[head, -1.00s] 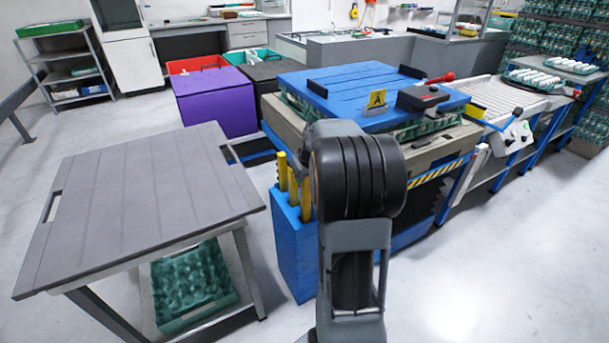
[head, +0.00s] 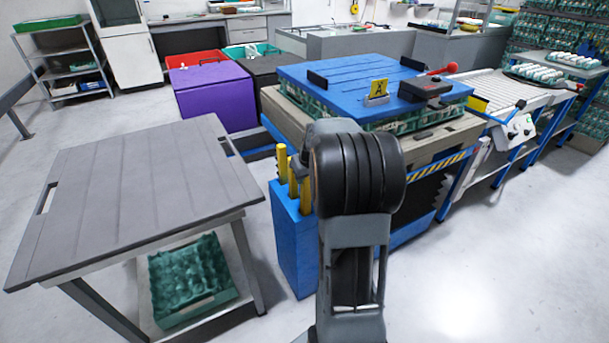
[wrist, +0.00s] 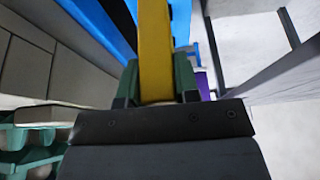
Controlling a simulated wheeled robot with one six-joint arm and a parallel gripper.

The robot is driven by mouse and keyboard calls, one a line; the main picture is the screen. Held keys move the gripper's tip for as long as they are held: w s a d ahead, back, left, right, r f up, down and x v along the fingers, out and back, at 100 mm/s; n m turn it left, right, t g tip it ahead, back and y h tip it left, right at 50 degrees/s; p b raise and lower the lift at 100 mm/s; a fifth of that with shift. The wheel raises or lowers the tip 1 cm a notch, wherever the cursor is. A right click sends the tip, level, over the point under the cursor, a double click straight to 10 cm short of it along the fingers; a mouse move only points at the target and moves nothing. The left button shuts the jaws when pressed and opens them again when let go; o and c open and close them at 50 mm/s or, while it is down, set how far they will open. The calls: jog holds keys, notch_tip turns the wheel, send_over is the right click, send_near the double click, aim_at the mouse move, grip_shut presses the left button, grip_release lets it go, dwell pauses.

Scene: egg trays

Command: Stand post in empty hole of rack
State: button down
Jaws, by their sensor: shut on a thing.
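A yellow post (wrist: 155,45) stands between the green fingers of my gripper (wrist: 157,78) in the wrist view. The gripper is shut on it, and the post runs up and out of the picture's top edge. The blue rack (head: 292,255) stands on the floor left of my arm in the head view. Several yellow posts (head: 281,165) show at its top, in a row along its left side. My arm covers the rack's right side, so I cannot see its empty hole. My gripper is hidden in the head view.
A grey table (head: 130,195) stands at the left with a green egg tray (head: 190,275) on its lower shelf. A blue-topped stacking station (head: 350,80) is behind my arm, with a roller conveyor (head: 500,92) to its right. Floor at the lower right is clear.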

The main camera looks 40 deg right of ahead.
jog(key=shift+f, duration=0.4)
jog(key=c, duration=0.8)
grip_release()
